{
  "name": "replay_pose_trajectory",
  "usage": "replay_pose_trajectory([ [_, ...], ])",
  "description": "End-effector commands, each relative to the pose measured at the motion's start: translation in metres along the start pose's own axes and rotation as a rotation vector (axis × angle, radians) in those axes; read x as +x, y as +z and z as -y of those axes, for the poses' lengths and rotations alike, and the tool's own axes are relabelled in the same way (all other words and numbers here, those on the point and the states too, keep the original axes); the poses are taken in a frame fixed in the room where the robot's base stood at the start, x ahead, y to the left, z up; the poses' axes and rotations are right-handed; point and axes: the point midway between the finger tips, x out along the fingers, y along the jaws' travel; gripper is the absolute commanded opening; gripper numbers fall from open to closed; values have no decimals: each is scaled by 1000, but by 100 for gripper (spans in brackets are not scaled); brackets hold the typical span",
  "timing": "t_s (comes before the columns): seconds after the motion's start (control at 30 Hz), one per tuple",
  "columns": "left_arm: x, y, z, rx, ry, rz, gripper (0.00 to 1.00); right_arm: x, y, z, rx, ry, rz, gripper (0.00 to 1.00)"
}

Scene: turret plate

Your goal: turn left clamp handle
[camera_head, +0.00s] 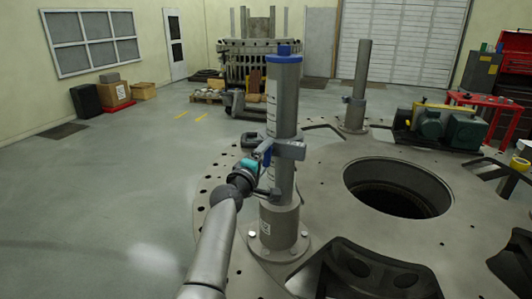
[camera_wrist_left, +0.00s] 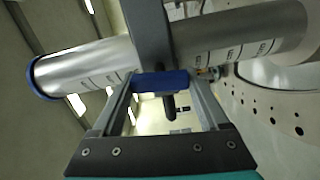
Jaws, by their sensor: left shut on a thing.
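A grey clamp (camera_head: 290,149) sits around the tall metal post (camera_head: 282,100) with the blue cap, on the turret plate (camera_head: 330,235). Its blue handle (camera_head: 265,147) points toward my left arm. My left gripper (camera_head: 264,166) is at the clamp. In the left wrist view, the blue handle (camera_wrist_left: 160,80) spans the gap between the two fingertips of my left gripper (camera_wrist_left: 160,88), which are shut on it. The grey clamp body (camera_wrist_left: 150,32) and the marked post (camera_wrist_left: 240,32) lie just beyond. My right gripper is in neither view.
A round opening (camera_head: 398,188) lies right of the post. A second post (camera_head: 357,85) stands farther back. Dark brackets (camera_head: 370,275) stand at the plate's front. A green motor unit (camera_head: 440,127) is at the right. The floor at left (camera_head: 100,200) is clear.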

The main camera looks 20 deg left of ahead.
Motion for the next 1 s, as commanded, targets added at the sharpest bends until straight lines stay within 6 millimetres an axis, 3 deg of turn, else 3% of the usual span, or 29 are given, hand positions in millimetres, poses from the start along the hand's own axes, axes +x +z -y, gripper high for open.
replay_pose_trajectory([
  [0.3,0,0,1,-123,0,0,22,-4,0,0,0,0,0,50],
  [0.87,0,0,1,-150,0,0,22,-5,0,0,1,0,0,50],
  [0.9,0,0,1,-150,0,0,82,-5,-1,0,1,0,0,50],
  [1.0,0,0,1,-149,0,0,93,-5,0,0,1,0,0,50],
])
